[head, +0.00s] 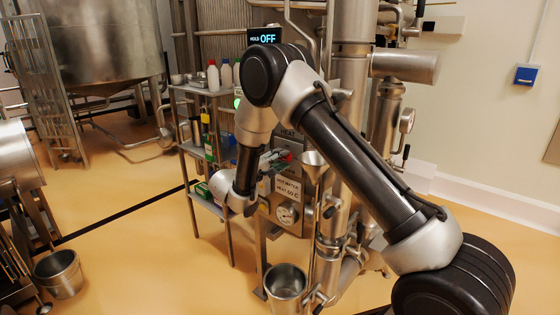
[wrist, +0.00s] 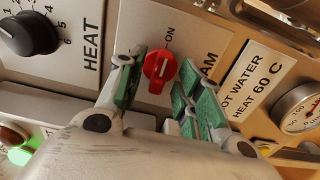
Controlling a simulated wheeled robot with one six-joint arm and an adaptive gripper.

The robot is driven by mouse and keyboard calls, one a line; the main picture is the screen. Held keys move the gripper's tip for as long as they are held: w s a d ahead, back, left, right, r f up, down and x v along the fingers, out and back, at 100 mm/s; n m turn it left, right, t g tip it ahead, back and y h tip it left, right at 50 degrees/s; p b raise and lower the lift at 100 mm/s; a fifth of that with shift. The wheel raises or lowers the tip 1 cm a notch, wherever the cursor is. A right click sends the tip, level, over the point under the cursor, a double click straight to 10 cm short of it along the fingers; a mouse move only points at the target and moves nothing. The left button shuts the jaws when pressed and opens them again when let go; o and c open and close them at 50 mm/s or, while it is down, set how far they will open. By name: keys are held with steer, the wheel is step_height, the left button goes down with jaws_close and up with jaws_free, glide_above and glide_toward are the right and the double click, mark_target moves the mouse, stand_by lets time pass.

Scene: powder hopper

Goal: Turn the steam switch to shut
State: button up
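The steam switch is a red knob (wrist: 160,68) on the beige control panel, seen in the wrist view. An "ON" label stands above it, and a word ending in "AM" is partly hidden to its right. A pale line shows on the knob's face; its exact setting is hard to tell. My gripper (wrist: 160,76) is open, with one green-padded finger on each side of the knob and gaps visible between. In the head view my gripper (head: 273,164) reaches the panel from the left, and its fingers are small there.
A black HEAT dial (wrist: 28,34) and a lit green button (wrist: 20,155) are left in the wrist view. A gauge (wrist: 298,110) and a hot-water sign (wrist: 252,82) are right.

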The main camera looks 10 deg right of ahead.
steer(key=shift+d, duration=0.1)
jaws_close()
steer(key=shift+n, duration=0.3)
steer(key=n, duration=0.4)
steer(key=shift+n, duration=0.3)
steer(key=n, duration=0.4)
steer(key=shift+n, duration=0.3)
steer(key=n, duration=0.4)
steer(key=shift+n, duration=0.3)
steer(key=n, duration=0.4)
steer(key=shift+f+n, duration=0.1)
steer(key=shift+n, duration=0.2)
